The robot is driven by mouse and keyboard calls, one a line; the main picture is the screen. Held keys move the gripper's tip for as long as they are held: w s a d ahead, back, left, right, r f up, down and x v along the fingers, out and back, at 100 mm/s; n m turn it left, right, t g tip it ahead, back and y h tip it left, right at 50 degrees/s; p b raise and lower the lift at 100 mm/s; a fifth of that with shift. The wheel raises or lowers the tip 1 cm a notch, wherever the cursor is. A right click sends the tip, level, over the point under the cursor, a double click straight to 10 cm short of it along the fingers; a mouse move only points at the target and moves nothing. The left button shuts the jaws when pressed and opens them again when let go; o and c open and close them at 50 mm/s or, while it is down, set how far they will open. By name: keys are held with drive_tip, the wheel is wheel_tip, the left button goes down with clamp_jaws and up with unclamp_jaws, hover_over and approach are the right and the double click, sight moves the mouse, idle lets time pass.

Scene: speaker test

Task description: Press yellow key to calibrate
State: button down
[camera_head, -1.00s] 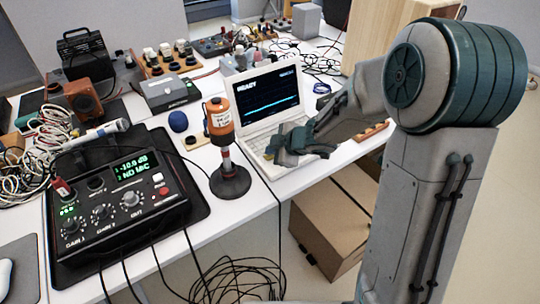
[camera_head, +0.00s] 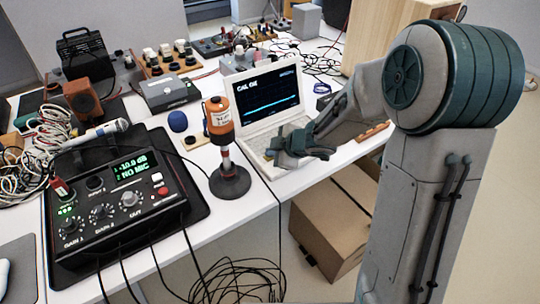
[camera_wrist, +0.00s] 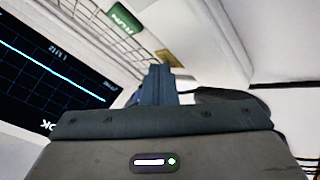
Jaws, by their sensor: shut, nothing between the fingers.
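A white laptop (camera_head: 262,137) stands open on the table, with "CAL OK" and a blue trace on its dark screen (camera_head: 268,98). The screen also shows at the left of the wrist view (camera_wrist: 45,75). In the wrist view the yellow key (camera_wrist: 168,58) lies on the keyboard deck, just beyond my fingertips. A green key marked "RUN" (camera_wrist: 125,18) lies farther off. My gripper (camera_head: 274,154) is over the laptop's front part, shut and empty. Its fingers (camera_wrist: 160,72) end close to the yellow key; I cannot tell whether they touch it.
An orange microphone-like device (camera_head: 219,116) stands on a round black base left of the laptop. A black mixer box (camera_head: 120,200) with knobs sits at the front left. Cables lie along the table's front edge. A cardboard box (camera_head: 335,215) stands below on the floor.

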drive_tip(key=shift+r+p, duration=0.9)
drive_tip(key=shift+p, duration=0.1)
wheel_tip(320, 180, up, 5)
drive_tip(key=p, duration=0.5)
drive_tip(key=shift+r+p, duration=0.1)
drive_tip(key=shift+p, duration=0.25)
idle(0.3)
